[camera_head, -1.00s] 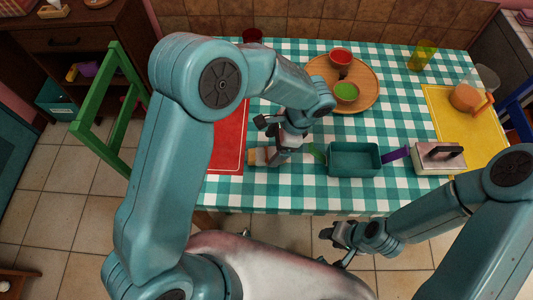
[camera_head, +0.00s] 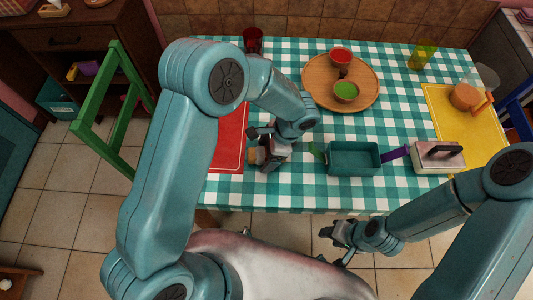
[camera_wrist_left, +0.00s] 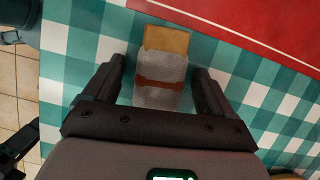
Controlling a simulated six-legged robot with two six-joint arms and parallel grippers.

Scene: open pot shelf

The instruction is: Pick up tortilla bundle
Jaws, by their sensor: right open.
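The tortilla bundle (camera_wrist_left: 163,80) shows in the left wrist view as a tan top in a grey wrap with a brown band. It lies on the checked cloth near the red mat. In the head view its tan end (camera_head: 252,156) shows, with the rest hidden by my left gripper (camera_head: 261,150). In the left wrist view the open fingers of my left gripper (camera_wrist_left: 160,69) are on either side of the bundle, with gaps visible. My right gripper (camera_head: 336,236) is open and empty off the table's front edge.
A red mat (camera_head: 230,145) lies beside the bundle. A teal bin (camera_head: 353,171) with green and purple handles beside it and a metal press (camera_head: 438,158) stand to the right. A wooden tray (camera_head: 318,72) with bowls is at the back. A green chair (camera_head: 117,120) is at the left.

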